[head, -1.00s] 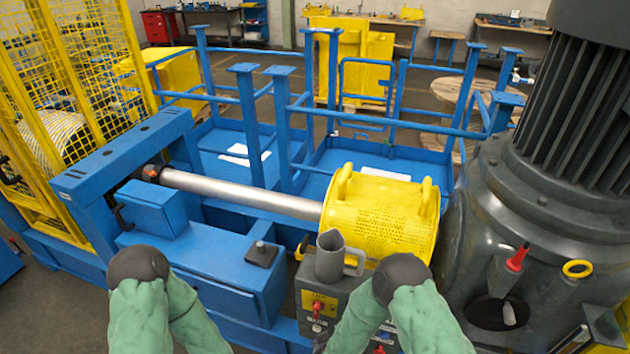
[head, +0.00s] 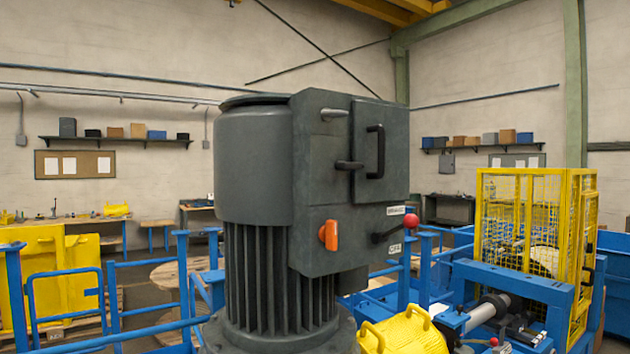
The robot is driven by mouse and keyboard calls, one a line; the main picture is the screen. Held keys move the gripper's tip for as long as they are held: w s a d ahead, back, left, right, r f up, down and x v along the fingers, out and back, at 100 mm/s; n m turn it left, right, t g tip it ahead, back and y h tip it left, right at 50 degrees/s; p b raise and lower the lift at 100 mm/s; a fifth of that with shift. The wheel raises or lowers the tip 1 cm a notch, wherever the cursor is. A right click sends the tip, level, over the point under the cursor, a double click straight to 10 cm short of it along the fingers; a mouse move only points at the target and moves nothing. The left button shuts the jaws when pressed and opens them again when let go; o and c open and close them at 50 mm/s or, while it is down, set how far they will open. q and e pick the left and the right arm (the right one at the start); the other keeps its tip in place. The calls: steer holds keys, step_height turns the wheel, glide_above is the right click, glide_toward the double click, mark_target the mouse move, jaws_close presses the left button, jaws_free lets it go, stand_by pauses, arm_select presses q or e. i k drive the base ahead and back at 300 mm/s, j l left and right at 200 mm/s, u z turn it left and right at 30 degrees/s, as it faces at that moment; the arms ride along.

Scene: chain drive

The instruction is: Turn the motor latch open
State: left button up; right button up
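The tall dark grey motor (head: 258,150) stands in the middle of the head view, with a box-shaped housing on its right side. On the housing is a panel door (head: 380,180) with an upright black handle (head: 375,152). A short black latch (head: 349,165) lies roughly level at the door's left edge. Above it is a grey rod-like part (head: 334,113). Lower down are an orange knob (head: 330,235) and a black lever with a red ball (head: 411,220), between two small white labels. Neither of my grippers is in view.
A yellow perforated guard (head: 405,335) and a blue frame (head: 515,285) stand at the lower right, before a yellow mesh cage (head: 535,225). Blue railings (head: 75,300) and a yellow cabinet (head: 35,265) are at the left. Shelves line the back walls.

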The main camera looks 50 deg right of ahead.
mark_target(340, 165)
steer(key=z, duration=1.95)
